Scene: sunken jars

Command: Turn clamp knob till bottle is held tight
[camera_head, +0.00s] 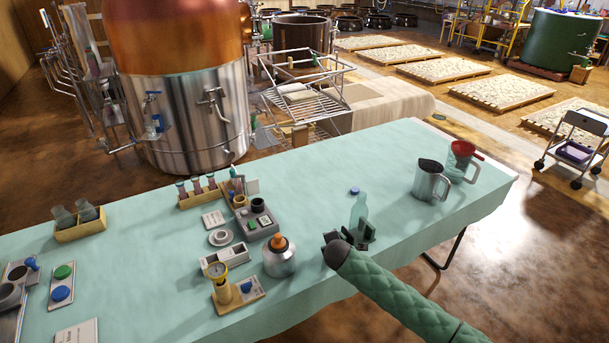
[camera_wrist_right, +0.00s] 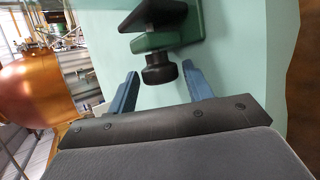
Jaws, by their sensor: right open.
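A translucent teal bottle (camera_head: 359,211) stands upright in a dark green clamp (camera_head: 369,230) near the table's front edge. Whether the jaws touch it cannot be told. In the right wrist view the clamp (camera_wrist_right: 165,38) shows from close up, with its black round knob (camera_wrist_right: 159,68) pointing towards me. My right gripper (camera_wrist_right: 160,78) is open; its two blue fingers stand either side of the knob's end, with gaps on both sides. My left gripper is out of view.
A metal jug (camera_head: 429,182) and a red-topped jug (camera_head: 460,160) stand to the right. A flask with an orange stopper (camera_head: 280,257) and a gauge block (camera_head: 222,287) stand left of the gripper. Cloth right of the clamp is clear.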

